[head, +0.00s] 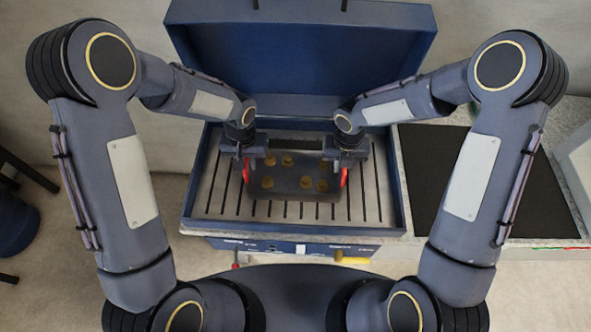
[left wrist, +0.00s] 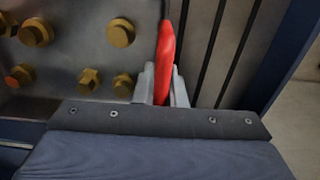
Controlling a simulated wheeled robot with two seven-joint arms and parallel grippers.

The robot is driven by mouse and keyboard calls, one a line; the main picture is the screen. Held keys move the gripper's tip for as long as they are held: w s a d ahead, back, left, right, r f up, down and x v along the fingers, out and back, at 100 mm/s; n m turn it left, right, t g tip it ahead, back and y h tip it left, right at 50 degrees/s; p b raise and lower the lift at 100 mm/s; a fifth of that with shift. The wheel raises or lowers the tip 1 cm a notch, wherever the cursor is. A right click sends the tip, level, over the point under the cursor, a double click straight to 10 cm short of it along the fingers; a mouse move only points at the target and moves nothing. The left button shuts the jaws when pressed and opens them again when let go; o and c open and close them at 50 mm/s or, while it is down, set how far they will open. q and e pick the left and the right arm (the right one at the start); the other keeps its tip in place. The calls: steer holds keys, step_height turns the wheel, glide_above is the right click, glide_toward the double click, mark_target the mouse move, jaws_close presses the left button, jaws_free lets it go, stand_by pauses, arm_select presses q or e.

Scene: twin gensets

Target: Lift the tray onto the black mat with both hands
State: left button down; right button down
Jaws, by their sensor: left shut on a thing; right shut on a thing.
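The grey tray (head: 296,184) holds several brass bolts and sits over the slatted floor of an open blue genset box in the head view. It has a red handle at each side. My left gripper (head: 246,172) is shut on the left red handle, which also shows between the fingers in the left wrist view (left wrist: 165,60). My right gripper (head: 345,174) is shut on the right red handle. The black mat (head: 440,150) lies on the grey counter to the right, partly hidden by my right arm. I cannot tell whether the tray touches the slats.
The blue box (head: 392,190) has raised walls around the tray, and its open lid (head: 300,50) stands behind. The grey counter (head: 565,185) extends right of the box. A dark stool (head: 15,220) stands at the far left. The visible mat is clear.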

arm_select(q)
steer(key=shift+r, duration=0.2)
arm_select(e)
steer(key=shift+r, duration=0.25)
